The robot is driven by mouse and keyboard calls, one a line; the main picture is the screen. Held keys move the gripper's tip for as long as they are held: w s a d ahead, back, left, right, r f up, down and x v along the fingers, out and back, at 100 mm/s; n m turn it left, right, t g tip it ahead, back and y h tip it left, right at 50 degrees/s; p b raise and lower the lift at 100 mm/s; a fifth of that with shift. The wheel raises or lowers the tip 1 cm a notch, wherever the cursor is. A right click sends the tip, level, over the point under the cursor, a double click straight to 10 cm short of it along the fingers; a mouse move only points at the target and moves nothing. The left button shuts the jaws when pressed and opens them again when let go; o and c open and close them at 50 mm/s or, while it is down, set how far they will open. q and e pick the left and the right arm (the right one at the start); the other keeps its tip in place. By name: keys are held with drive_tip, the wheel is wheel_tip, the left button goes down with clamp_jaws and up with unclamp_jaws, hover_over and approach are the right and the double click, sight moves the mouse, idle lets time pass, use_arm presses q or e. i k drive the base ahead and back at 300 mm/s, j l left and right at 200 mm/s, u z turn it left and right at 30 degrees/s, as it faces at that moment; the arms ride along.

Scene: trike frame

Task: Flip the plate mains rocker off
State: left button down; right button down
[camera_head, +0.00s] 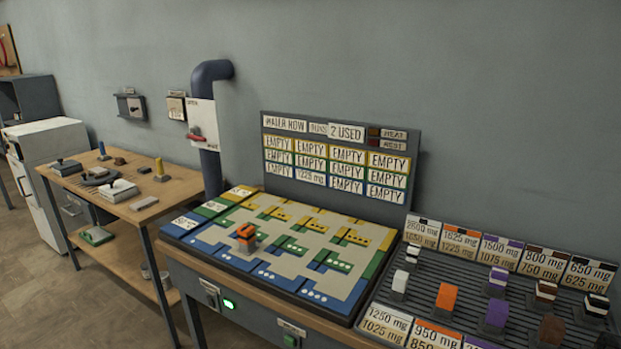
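The coloured plate (330,235) lies on a grey bench, with a patterned blue, green and yellow top. On the bench's front face below its left part is a small dark switch box (210,296) under a white label too small to read. A lit green indicator (229,304) glows just right of it. A green switch or button (290,340) under another label sits farther right, near the bottom edge. I cannot tell which of these is the mains rocker, nor its position. Neither of my grippers is in view.
An orange-topped block (246,236) stands on the plate. A label board (340,160) rises behind it. A rack of coloured blocks (455,280) is at right. A pipe with a red lever (196,136) and a wooden table (130,205) are left. A wall box (131,106) hangs beyond.

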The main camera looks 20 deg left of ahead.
sight(211, 300)
drive_tip(key=u, duration=1.5)
